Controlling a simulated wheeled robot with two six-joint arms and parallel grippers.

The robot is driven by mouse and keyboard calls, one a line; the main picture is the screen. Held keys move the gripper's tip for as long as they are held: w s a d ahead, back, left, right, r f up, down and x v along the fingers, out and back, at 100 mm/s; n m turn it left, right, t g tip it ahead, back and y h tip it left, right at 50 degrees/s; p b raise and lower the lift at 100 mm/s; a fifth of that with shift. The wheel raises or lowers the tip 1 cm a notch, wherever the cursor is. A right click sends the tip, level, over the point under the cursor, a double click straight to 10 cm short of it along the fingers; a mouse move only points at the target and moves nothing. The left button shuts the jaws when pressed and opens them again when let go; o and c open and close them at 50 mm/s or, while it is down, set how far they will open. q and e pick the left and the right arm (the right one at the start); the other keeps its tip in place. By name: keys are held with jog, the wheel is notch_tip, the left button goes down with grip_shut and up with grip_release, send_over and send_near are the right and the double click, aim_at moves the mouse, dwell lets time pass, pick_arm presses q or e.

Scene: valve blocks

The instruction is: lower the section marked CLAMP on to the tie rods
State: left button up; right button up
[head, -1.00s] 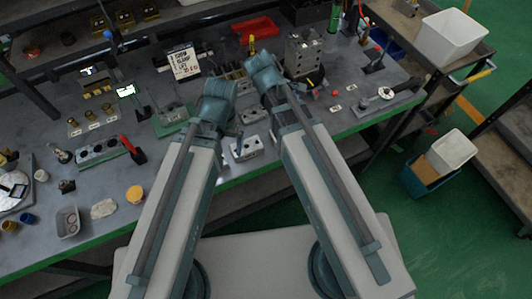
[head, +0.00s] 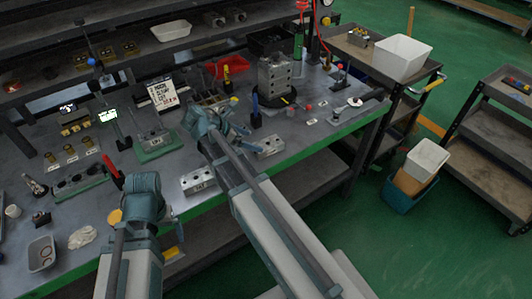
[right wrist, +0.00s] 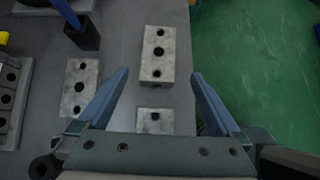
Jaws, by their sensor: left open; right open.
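My right gripper (head: 232,132) is over the table between the blocks. In the right wrist view it is open and empty (right wrist: 157,90), with a block (right wrist: 157,55) beyond and between its fingers. My left gripper (head: 142,184) is left of the blocks, its fingers mostly hidden.
A grey block stack (head: 275,75) stands on a black round base at the back. A white sign (head: 163,93), a red tray (head: 228,66) and a blue-handled tool in a black holder (head: 255,112) stand nearby. The front table edge and green floor lie close to the blocks.

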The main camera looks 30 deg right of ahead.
aim_at(267, 144)
jog(key=b+x, duration=0.5)
jog(key=x, duration=0.4)
jog(key=shift+w+d, duration=0.15)
jog(key=shift+d, duration=0.3)
jog(key=shift+r, duration=0.1)
jog(key=shift+c, duration=0.4)
grip_shut()
